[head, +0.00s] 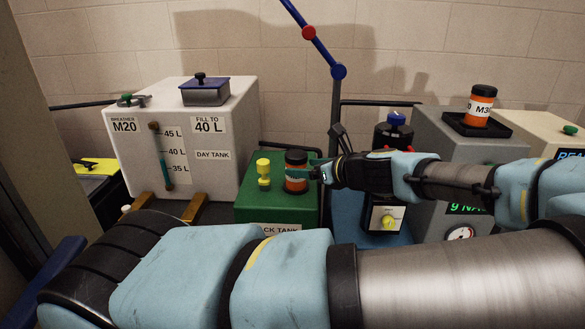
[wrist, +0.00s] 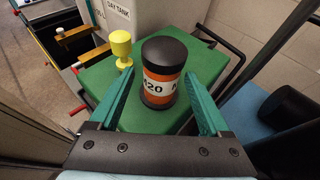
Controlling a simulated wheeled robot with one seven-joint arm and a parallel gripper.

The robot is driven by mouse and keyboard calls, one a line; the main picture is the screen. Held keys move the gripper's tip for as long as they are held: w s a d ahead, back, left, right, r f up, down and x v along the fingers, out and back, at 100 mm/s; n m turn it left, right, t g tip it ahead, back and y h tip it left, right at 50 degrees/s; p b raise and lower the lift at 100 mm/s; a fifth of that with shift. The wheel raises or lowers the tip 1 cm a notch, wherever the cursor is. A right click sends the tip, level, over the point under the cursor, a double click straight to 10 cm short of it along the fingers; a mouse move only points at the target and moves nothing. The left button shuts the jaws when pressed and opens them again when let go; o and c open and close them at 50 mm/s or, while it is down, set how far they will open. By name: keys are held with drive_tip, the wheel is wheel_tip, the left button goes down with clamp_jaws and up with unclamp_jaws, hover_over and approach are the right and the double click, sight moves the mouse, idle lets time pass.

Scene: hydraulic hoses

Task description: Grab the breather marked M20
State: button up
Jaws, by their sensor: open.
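The breather marked M20 is an orange cylinder (wrist: 162,72) with a black cap and a white label reading "20" in the wrist view. It stands upright on the green pack tank (wrist: 108,78). In the head view the same breather (head: 296,172) stands on the tank's top, its right side close to my gripper (head: 322,174). In the wrist view my gripper (wrist: 163,100) is open, with one green finger on each side of the breather's lower part. I cannot tell whether either finger touches it.
A yellow knob (wrist: 121,46) stands on the tank just left of the breather. Another orange breather (head: 480,104), marked M30 or similar, sits in a black tray on a grey box at right. The white day tank (head: 215,165) stands behind left, labelled "BREATHER M20".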

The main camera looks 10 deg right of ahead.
sight(290, 166)
drive_tip(key=p+x, duration=0.2)
drive_tip(key=x, duration=0.5)
drive_tip(key=shift+d+r, duration=0.1)
drive_tip(key=shift+w+f+p, duration=0.3)
drive_tip(key=shift+w, duration=0.05)
clamp_jaws()
